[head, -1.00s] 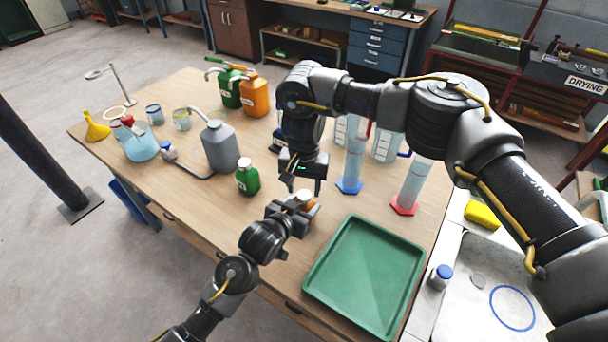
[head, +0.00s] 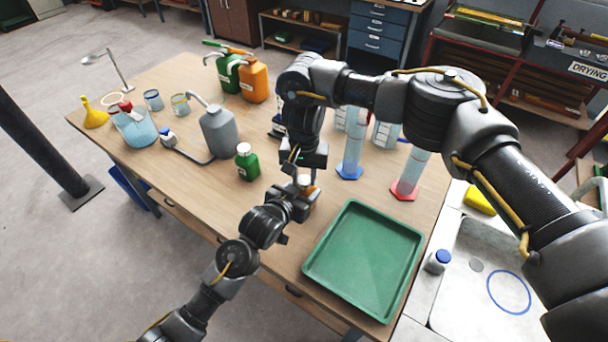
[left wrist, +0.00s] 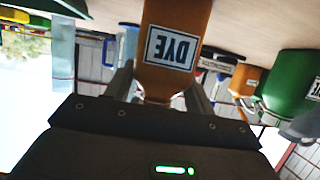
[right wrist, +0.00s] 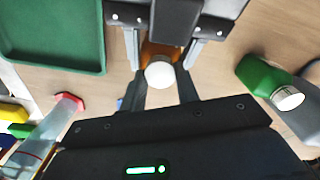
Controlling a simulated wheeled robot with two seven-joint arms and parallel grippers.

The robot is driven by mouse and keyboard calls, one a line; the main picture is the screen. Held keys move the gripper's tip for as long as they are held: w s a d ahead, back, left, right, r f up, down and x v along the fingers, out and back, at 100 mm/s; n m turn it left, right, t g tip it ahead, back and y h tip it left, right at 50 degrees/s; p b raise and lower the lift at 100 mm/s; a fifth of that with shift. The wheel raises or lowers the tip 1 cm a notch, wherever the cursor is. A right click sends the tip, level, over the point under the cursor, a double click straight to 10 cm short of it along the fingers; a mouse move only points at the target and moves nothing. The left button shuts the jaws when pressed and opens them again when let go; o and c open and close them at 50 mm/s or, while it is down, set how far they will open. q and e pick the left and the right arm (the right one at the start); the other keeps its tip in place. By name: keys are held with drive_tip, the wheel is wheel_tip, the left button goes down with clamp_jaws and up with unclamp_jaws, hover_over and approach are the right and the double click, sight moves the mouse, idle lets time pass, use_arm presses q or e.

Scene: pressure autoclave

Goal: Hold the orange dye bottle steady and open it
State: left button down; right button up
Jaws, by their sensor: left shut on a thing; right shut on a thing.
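The orange dye bottle (left wrist: 176,22) stands upright on the table, its DYE label upside down in the left wrist view. My left gripper (head: 303,201) is shut on its body from the near side; one finger shows on each side of the bottle in the left wrist view (left wrist: 160,88). The white cap (right wrist: 160,75) is on top of the bottle. My right gripper (right wrist: 163,88) points down from above, its fingers shut on the cap. In the head view the bottle (head: 308,182) is mostly hidden behind both grippers.
A green tray (head: 365,262) lies close on the right. A green bottle (head: 247,165) and a grey jug (head: 218,134) stand left. Cylinders with blue (head: 349,173) and red (head: 405,190) bases stand behind and to the right. Bare tabletop lies left of the grippers.

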drive_tip(key=n, duration=0.6)
drive_tip(key=shift+a, duration=0.1)
drive_tip(key=n, duration=0.7)
drive_tip(key=shift+s, duration=0.15)
drive_tip(key=n, duration=0.7)
drive_tip(key=shift+s+a+n, duration=0.1)
drive_tip(key=shift+n, duration=0.3)
drive_tip(key=n, duration=0.7)
drive_tip(key=shift+s, duration=0.1)
drive_tip(key=n, duration=1.2)
drive_tip(key=shift+n, duration=0.3)
drive_tip(key=n, duration=0.2)
drive_tip(key=shift+n, duration=0.4)
drive_tip(key=n, duration=0.4)
drive_tip(key=shift+n, duration=0.4)
drive_tip(key=n, duration=0.6)
drive_tip(key=shift+d, duration=0.2)
